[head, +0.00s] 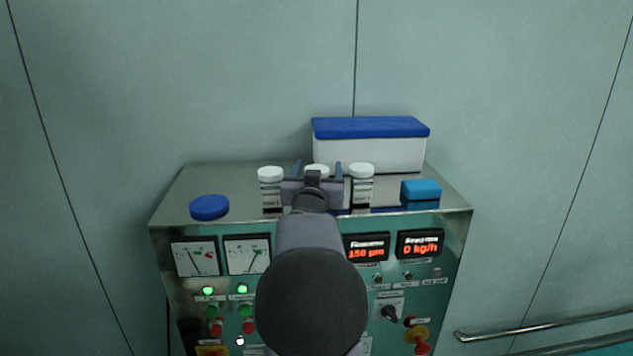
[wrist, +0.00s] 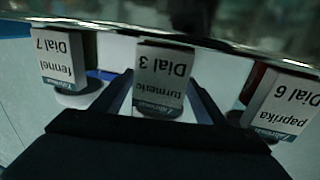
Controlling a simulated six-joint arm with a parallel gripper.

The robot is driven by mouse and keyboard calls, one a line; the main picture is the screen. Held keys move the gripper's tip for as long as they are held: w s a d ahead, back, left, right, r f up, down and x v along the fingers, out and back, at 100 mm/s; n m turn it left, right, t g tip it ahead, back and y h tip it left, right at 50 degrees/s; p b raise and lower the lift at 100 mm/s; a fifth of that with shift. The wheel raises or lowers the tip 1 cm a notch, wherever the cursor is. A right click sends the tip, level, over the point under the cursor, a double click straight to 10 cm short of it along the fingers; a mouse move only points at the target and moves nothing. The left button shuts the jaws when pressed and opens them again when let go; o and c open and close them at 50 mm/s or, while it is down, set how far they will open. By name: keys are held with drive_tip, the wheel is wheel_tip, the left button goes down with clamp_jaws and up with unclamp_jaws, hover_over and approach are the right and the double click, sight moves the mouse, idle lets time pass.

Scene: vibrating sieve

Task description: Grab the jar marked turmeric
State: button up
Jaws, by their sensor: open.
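The turmeric jar (wrist: 163,72) stands in the middle of the wrist view, upside down there, its label reading "turmeric Dial 3". In the head view the middle jar (head: 316,169) shows only its white lid, the rest hidden behind my gripper (head: 318,175). My gripper is open, and in the wrist view its two fingers (wrist: 158,98) reach up on either side of the turmeric jar. I cannot tell whether either finger touches it.
The fennel jar (wrist: 68,62) and the paprika jar (wrist: 280,105) flank it closely. On the metal machine top (head: 240,182) are a blue round lid (head: 209,207), a blue block (head: 421,190) and a white box with blue lid (head: 369,152) behind.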

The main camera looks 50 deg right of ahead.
drive_tip(key=c, duration=1.1)
drive_tip(key=shift+c, duration=0.2)
drive_tip(key=shift+r, duration=0.15)
wheel_tip(320, 180, up, 10)
drive_tip(key=shift+p, duration=0.3)
